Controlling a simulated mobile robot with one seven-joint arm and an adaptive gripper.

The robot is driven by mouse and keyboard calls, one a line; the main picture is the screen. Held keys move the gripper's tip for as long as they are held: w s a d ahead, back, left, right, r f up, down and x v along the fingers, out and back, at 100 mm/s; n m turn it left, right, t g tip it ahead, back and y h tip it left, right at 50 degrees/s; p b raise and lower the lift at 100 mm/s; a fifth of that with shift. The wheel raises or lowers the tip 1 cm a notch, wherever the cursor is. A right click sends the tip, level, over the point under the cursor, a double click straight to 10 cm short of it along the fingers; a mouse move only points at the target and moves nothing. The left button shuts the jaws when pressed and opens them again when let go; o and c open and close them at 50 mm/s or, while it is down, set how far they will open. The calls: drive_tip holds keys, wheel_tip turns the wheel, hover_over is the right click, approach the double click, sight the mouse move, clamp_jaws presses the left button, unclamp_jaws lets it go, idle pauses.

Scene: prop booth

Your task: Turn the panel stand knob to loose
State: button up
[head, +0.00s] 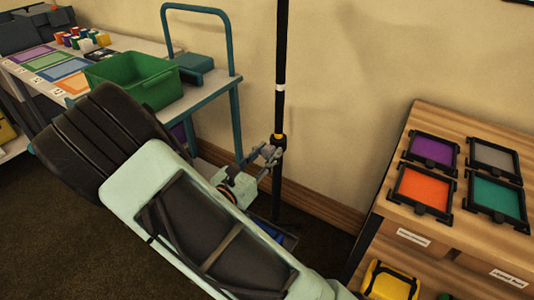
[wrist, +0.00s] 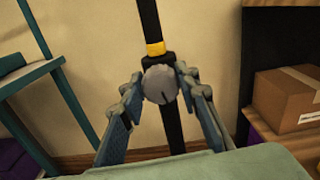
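The panel stand is a dark upright pole (head: 281,60) with a yellow band, and it also shows in the wrist view (wrist: 149,20). Its knob (wrist: 160,84) is a round grey dial just below the yellow band (wrist: 155,49). A dark mark on the knob's face points down and slightly right.
A teal-framed cart (head: 222,86) with a green bin (head: 133,80) stands left of the pole. A wooden cabinet (head: 420,120) with coloured framed panels stands at the right. A cardboard box (wrist: 288,98) sits at the right in the wrist view. The wall is close behind the pole.

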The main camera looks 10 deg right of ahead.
drive_tip(key=c, duration=0.4)
drive_tip(key=shift+r+p, duration=0.1)
drive_tip(key=shift+p, duration=0.4)
drive_tip(key=shift+r+n+p, duration=0.1)
drive_tip(key=shift+n+p, duration=0.6)
drive_tip(key=shift+p, duration=0.2)
drive_tip(key=n+p, duration=0.3)
drive_tip(key=p, duration=0.1)
drive_tip(key=shift+f+n+p, duration=0.2)
drive_tip(key=shift+n+p, duration=0.35)
drive_tip(key=shift+n, duration=0.05)
drive_tip(key=shift+f, duration=0.1)
drive_tip(key=o, duration=1.1)
